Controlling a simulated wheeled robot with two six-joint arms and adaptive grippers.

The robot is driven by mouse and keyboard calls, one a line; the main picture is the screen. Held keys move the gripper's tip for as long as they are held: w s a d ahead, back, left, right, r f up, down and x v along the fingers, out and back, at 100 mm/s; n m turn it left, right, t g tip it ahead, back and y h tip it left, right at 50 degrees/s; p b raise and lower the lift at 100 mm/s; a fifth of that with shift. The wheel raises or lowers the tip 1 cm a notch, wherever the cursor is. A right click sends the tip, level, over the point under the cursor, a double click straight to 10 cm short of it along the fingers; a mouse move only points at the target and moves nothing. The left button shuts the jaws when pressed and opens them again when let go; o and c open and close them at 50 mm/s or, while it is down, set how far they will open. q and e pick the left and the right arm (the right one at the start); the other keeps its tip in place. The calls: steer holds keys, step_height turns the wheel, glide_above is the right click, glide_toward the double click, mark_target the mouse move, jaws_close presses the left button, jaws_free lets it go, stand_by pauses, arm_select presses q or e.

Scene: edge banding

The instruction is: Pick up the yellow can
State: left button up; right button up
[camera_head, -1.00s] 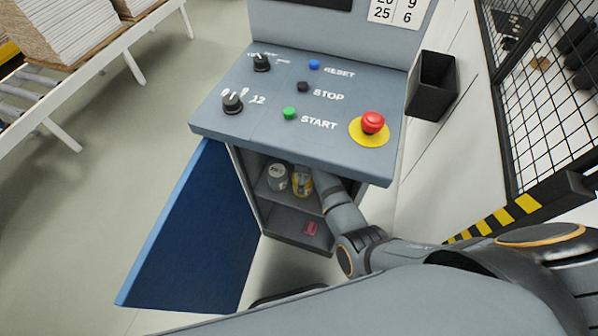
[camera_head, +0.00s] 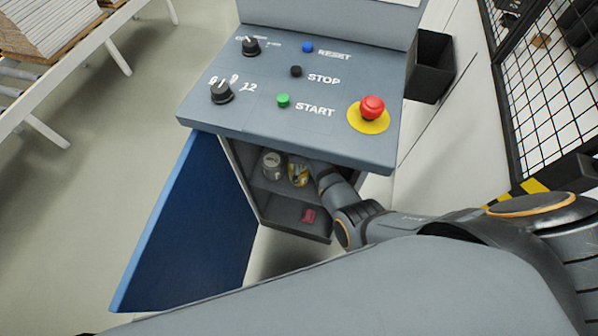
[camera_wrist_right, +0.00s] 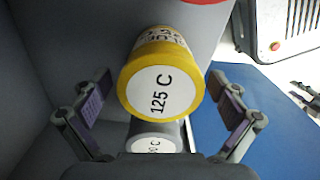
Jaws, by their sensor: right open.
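The yellow can (camera_head: 298,174) stands on the upper shelf inside the open cabinet under the control panel. In the right wrist view the yellow can (camera_wrist_right: 163,82) shows its white "125 C" label, close in front of my right gripper (camera_wrist_right: 165,108). The right gripper's fingers are spread wide, one to each side of the can, and do not touch it. In the head view the right arm reaches into the cabinet and its gripper is hidden. A grey-white can (camera_head: 272,165) stands left of the yellow one; a white-labelled can (camera_wrist_right: 154,145) shows below it in the wrist view. My left gripper is out of view.
The blue cabinet door (camera_head: 185,225) hangs open on the left. The control panel (camera_head: 330,90) overhangs the shelf. A pink item (camera_head: 309,215) lies on the lower shelf (camera_head: 290,219). Cabinet walls stand close around the right gripper.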

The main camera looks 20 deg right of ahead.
step_height(320, 180, down, 4)
steer(key=shift+d+r+b, duration=0.1)
steer(key=shift+r+b, duration=0.05)
steer(key=shift+b, duration=0.25)
steer(key=shift+r, duration=0.1)
steer(key=c, duration=1.6)
